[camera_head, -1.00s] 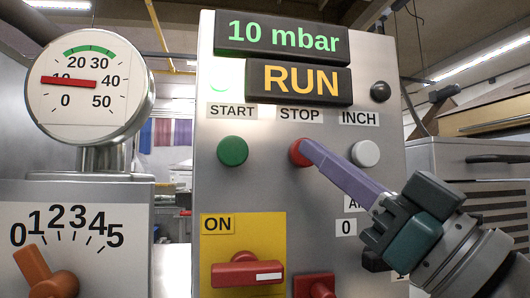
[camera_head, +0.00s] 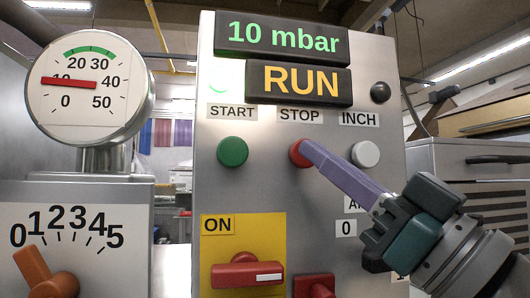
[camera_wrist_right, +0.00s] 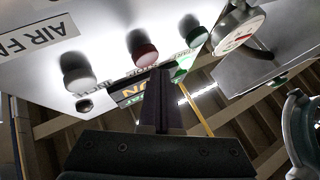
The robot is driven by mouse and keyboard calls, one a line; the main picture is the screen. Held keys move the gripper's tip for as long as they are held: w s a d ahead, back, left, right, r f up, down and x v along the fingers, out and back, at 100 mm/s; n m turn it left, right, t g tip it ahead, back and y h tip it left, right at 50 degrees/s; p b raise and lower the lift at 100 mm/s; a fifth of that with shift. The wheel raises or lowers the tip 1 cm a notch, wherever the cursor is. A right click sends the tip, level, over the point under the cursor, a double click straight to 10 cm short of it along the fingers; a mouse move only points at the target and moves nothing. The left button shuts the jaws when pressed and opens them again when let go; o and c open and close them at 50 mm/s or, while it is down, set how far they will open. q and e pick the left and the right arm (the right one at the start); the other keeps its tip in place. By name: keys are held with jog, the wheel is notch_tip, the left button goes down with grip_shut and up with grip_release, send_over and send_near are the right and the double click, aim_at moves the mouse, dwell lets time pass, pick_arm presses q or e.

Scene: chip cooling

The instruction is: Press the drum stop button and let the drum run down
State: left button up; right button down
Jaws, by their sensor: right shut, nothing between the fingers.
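The red STOP button (camera_head: 297,153) is on the grey control panel (camera_head: 330,190), under the STOP label. My right gripper (camera_head: 307,150) is shut and empty, its purple fingers reaching in from the lower right. Its tip overlaps the right side of the STOP button in the head view; whether the button is pushed in I cannot tell. In the right wrist view the red button (camera_wrist_right: 144,50) is just beyond the fingertips (camera_wrist_right: 158,72). The display (camera_head: 300,82) reads RUN. The drum is not in view.
A green START button (camera_head: 232,151) and a white INCH button (camera_head: 365,153) flank STOP. The upper display (camera_head: 282,37) reads 10 mbar. A red ON switch (camera_head: 247,271) is below. A round gauge (camera_head: 88,85) and an orange knob (camera_head: 45,275) are at left.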

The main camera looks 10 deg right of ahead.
dwell(0.7)
jog(key=shift+w, duration=0.45)
jog(key=shift+w, duration=0.5)
dwell(0.5)
jog(key=shift+s, duration=0.95)
jog(key=shift+p, duration=0.3)
